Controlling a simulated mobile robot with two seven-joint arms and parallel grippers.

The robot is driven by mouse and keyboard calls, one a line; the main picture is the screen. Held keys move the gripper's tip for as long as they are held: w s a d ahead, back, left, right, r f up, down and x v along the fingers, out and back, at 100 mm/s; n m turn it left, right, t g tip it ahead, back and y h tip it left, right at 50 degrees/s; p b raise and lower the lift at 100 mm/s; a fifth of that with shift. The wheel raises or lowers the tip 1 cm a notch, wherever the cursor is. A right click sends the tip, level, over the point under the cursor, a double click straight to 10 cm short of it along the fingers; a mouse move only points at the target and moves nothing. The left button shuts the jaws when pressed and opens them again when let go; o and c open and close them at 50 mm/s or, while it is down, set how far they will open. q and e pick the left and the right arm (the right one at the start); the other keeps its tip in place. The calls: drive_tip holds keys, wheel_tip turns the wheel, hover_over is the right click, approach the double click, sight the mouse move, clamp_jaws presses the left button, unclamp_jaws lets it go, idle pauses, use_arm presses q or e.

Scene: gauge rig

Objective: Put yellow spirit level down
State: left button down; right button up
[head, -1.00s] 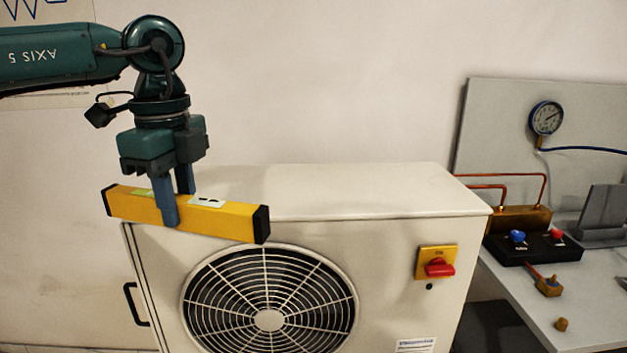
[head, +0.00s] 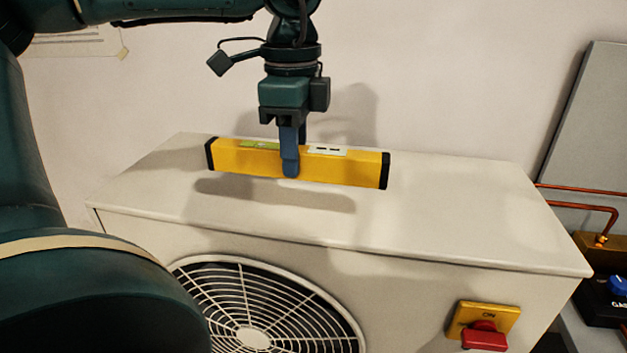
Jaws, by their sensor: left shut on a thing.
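The yellow spirit level (head: 345,169) has black end caps and pale labels on top. My left gripper (head: 290,172) is shut on it near its middle, with blue fingers pointing down. The level is roughly horizontal and lies above the top of the white fan unit (head: 450,215). A shadow below the level shows a small gap, so it appears to hang just over the surface. The far finger is mostly hidden behind the level. My right gripper is not in view.
The unit's top is bare on both sides of the level. Its front has a round fan grille (head: 250,310) and a red switch (head: 484,337) on a yellow plate. Copper pipes (head: 590,206) and a dark block with a blue knob (head: 618,284) stand at the right.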

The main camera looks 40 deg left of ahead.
sight(296, 215)
use_arm(q)
wheel_tip(296, 215, down, 7)
drive_tip(key=shift+s+r, duration=0.1)
drive_tip(key=shift+r, duration=0.1)
drive_tip(key=shift+f, duration=0.4)
drive_tip(key=c, duration=1.2)
unclamp_jaws()
drive_tip(key=shift+r, duration=0.15)
drive_tip(key=shift+o, duration=0.2)
wheel_tip(296, 215, up, 12)
drive_tip(key=shift+r, duration=0.15)
